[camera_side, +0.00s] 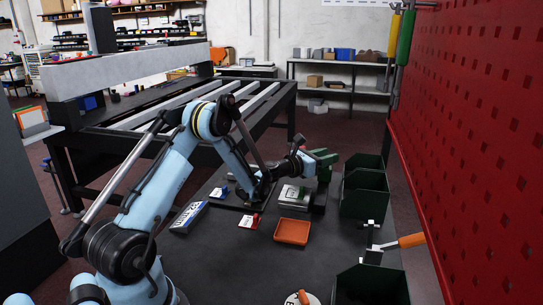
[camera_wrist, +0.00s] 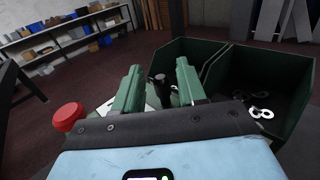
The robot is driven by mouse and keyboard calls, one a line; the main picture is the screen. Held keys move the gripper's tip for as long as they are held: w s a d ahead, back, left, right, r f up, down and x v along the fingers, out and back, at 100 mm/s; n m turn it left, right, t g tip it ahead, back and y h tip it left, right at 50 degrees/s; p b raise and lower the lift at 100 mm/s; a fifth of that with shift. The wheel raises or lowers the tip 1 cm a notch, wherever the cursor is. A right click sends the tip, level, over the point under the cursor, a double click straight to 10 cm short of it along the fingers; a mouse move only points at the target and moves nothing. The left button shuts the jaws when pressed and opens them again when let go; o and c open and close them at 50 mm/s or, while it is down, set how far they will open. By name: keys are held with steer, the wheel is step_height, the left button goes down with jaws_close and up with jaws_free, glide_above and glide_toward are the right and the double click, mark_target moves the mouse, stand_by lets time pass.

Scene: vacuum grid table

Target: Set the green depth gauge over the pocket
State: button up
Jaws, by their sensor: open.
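My gripper (camera_side: 322,160) is at the end of the arm, above the dark table and beside the green bins. In the wrist view its two green fingers (camera_wrist: 160,84) stand apart with nothing clamped between them. A dark upright post with a rounded top (camera_wrist: 161,88) shows in the gap, beyond the fingers; I cannot tell what it belongs to. I cannot tell whether this is the green depth gauge. The pocket cannot be made out.
Green bins (camera_side: 362,197) line the table's right side; one holds metal rings (camera_wrist: 262,112). An orange tray (camera_side: 292,232), a red-and-white item (camera_side: 250,220), a blue-white box (camera_side: 189,217) and an orange-handled tool (camera_side: 410,240) lie nearby. A red knob (camera_wrist: 67,116) shows left. A red pegboard (camera_side: 480,130) stands right.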

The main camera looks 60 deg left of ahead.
steer(key=shift+w, duration=0.5)
jaws_close()
steer(key=shift+s, duration=0.1)
steer(key=s+d, duration=0.5)
steer(key=shift+s+d, duration=0.1)
steer(key=shift+d, duration=0.1)
jaws_free()
